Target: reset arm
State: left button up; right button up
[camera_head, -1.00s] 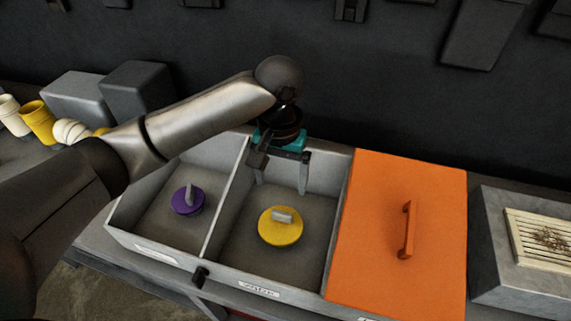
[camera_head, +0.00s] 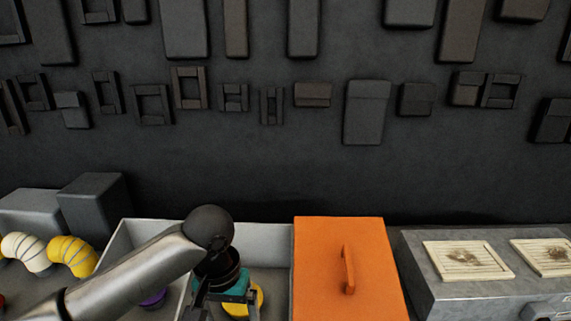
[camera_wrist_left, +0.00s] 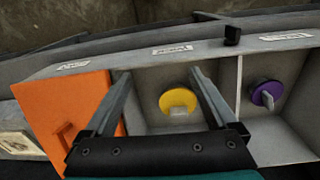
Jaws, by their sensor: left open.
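My left gripper (camera_head: 226,300) is over the middle compartment of the grey bin, its lower end cut off by the picture's bottom edge. In the left wrist view its two fingers (camera_wrist_left: 160,80) are spread with nothing between them. The yellow round piece with a grey handle (camera_head: 257,298) is partly hidden behind the gripper. In the wrist view the yellow piece (camera_wrist_left: 178,101) lies on the compartment floor, apart from the fingers. The purple round piece (camera_head: 153,300) is in the adjoining compartment, mostly hidden by my arm; it also shows in the wrist view (camera_wrist_left: 266,93). My right gripper is out of view.
An orange lid with a handle (camera_head: 320,265) covers the bin's right compartment. A grey box (camera_head: 425,265) with slatted cream panels stands right of it. Grey blocks (camera_head: 92,205) and curved yellow and white duct pieces (camera_head: 72,255) are at left. Behind is a dark wall with hung shapes.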

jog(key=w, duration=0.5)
pick_arm(q)
jog(key=s+d+f+m+t+h, duration=0.2)
jog(key=s+d+f+h, duration=0.1)
jog(key=s+d+f, duration=0.25)
jog(key=s+a+f+n+t+y, duration=0.1)
jog(key=s+a+f+y, duration=0.25)
jog(key=s+a, duration=0.8)
notch_tip(320, 180, down, 30)
jog(key=s+g+b, duration=0.1)
jog(key=s+b, duration=0.1)
jog(key=b, duration=0.6)
jog(key=s+a+f+b, duration=0.1)
jog(key=s+f+b, duration=0.2)
jog(key=s+f, duration=0.4)
jog(key=s+a+f+g+b, duration=0.1)
jog(key=s+a+f+b, duration=0.1)
jog(key=s+f, duration=0.5)
notch_tip(320, 180, down, 6)
jog(key=shift+r+b, duration=0.25)
jog(key=shift+b, duration=0.15)
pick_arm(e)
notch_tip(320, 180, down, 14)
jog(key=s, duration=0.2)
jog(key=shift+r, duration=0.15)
pick_arm(q)
jog(key=shift+s, duration=0.1)
